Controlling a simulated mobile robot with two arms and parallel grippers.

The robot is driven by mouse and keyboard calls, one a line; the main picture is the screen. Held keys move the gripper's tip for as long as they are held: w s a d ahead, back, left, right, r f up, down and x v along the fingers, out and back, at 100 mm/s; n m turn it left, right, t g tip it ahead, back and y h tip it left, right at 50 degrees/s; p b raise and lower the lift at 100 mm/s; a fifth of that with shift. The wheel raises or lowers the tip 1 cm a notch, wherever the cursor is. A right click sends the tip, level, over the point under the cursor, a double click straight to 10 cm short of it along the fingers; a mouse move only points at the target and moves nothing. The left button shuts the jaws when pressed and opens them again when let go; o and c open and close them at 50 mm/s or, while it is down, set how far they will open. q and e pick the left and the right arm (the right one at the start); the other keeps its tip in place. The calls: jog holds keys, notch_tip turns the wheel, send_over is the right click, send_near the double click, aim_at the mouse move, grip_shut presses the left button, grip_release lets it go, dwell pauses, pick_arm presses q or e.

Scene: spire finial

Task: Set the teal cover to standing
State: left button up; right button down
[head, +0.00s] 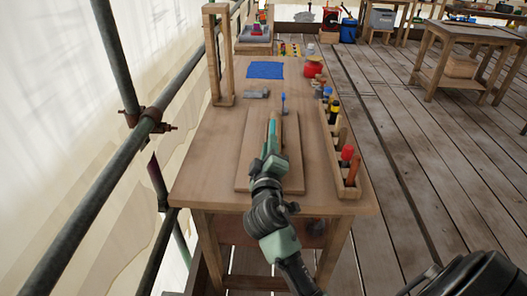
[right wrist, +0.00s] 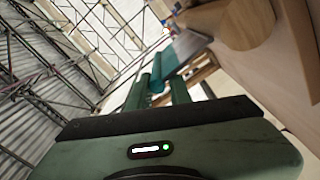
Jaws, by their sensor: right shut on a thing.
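The teal cover (head: 271,136) shows as a narrow strip at the fingers of my right gripper (head: 270,150), above the wooden board (head: 244,170) on the workbench. In the right wrist view the teal cover (right wrist: 164,66) looks like a rounded tube at the fingertips of my right gripper (right wrist: 165,84), which is shut on it. The gripper hides part of it. I cannot tell whether the cover touches the board. A light wooden piece (head: 276,117) lies just beyond it. My left gripper is not in view.
A wooden rack (head: 362,184) with several coloured-handled tools lines the bench's right edge. A wooden upright frame (head: 221,55) stands at the left. A blue mat (head: 266,70), a grey block (head: 256,94) and a red container (head: 313,68) lie farther back. The bench's front left is clear.

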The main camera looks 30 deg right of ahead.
jog(key=shift+s+d+f+m, duration=0.3)
jog(key=shift+d+f+m, duration=0.2)
jog(key=shift+m, duration=0.1)
jog(key=c, duration=1.5)
grip_release()
jog(key=o, duration=0.3)
jog(key=shift+s, duration=0.1)
jog(key=shift+d+r, duration=0.1)
jog(key=shift+d, duration=0.05)
jog(key=shift+r, duration=0.15)
